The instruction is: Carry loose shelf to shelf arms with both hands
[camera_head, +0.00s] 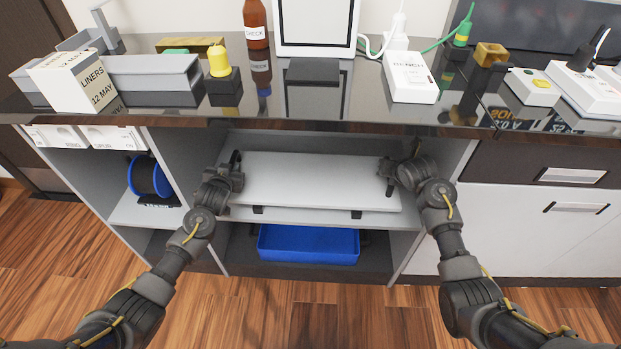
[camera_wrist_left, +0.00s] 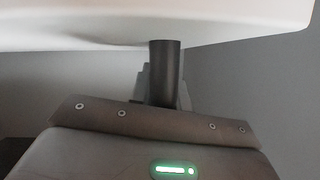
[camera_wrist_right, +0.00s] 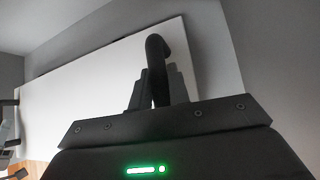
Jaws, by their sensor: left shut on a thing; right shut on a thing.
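The loose shelf (camera_head: 310,180) is a flat, pale grey-white board inside the open middle bay of the cabinet, under the countertop. My left gripper (camera_head: 235,160) is shut on its left end, and my right gripper (camera_head: 388,172) is shut on its right end. The board also shows across the top of the left wrist view (camera_wrist_left: 140,22) and behind the fingers in the right wrist view (camera_wrist_right: 75,95). Two small dark tips, apparently the shelf arms, show below its front edge, one at left (camera_head: 258,209) and one at right (camera_head: 356,214). Whether the board touches them cannot be told.
A blue bin (camera_head: 308,244) sits in the bay below the board. The dark countertop (camera_head: 300,125) overhangs the bay closely above. Side panels stand close to both grippers. A blue spool (camera_head: 150,177) is in the left bay.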

